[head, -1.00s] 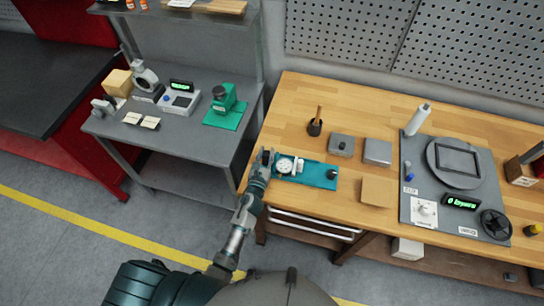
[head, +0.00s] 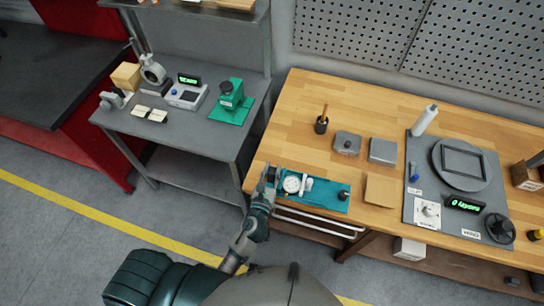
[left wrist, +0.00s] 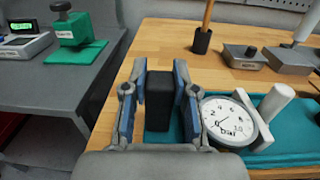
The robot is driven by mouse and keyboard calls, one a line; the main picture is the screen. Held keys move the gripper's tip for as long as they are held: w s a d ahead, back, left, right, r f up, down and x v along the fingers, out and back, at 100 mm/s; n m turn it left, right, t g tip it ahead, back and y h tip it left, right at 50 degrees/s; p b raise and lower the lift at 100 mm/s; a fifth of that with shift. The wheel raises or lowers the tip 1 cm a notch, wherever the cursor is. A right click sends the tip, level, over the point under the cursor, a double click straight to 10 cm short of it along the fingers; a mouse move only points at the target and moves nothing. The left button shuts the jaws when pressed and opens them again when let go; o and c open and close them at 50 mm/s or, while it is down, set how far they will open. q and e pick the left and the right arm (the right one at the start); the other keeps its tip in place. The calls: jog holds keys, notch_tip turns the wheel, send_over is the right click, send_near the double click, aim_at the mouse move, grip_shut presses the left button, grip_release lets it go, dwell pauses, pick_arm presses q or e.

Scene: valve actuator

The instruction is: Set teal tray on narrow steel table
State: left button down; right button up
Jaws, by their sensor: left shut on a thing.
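The teal tray (head: 326,197) is at the wooden bench's front left edge, carrying a white dial gauge (head: 291,184), a white fitting (head: 307,184) and a dark knob (head: 343,195). My left gripper (head: 271,175) is at the tray's left end. In the left wrist view its fingers (left wrist: 159,100) are shut on an upright black block-like grip, with the gauge (left wrist: 228,122) and teal tray (left wrist: 286,137) just right of it. I cannot tell whether the tray touches the bench. The narrow steel table (head: 188,132) stands left of the bench. My right gripper is not in view.
The steel table holds a green device (head: 231,100), a small display unit (head: 187,95), a wooden block (head: 126,76) and pale cards at the left. Its front right top is clear. A gap separates it from the bench (head: 290,130). A shelf (head: 200,12) hangs above its back.

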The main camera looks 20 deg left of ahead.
pick_arm(q)
jog(key=s, duration=0.1)
jog(key=s+d, duration=0.1)
jog(key=s, duration=0.2)
jog(key=shift+s+d+r+b, duration=0.15)
jog(key=shift+s+r+b, duration=0.2)
jog(key=w+a+r, duration=0.3)
jog(key=w+a, duration=0.3)
jog(key=a, duration=0.2)
jog(key=shift+w+a+r, duration=0.15)
jog(key=shift+r, duration=0.25)
jog(key=shift+w, duration=0.1)
